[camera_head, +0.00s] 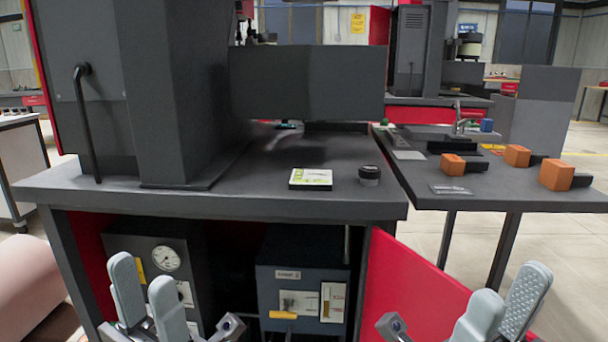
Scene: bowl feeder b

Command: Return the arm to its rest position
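My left gripper (143,293) is at the lower left of the head view, in front of the open cabinet under the dark workbench. Its two grey fingers stand apart with nothing between them. My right gripper (501,311) is at the lower right, beside the red cabinet door. Its grey fingers are also apart and empty. Both grippers are below the level of the tabletop and seem to touch nothing. The lower parts of both arms are cut off by the picture's bottom edge.
The dark workbench (240,205) carries a green-and-white box (311,179) and a small black knob-like piece (370,176). The red door (410,290) stands open. A gauge unit (165,259) and a blue-grey box (303,278) sit inside. Orange blocks (556,175) lie on the right table.

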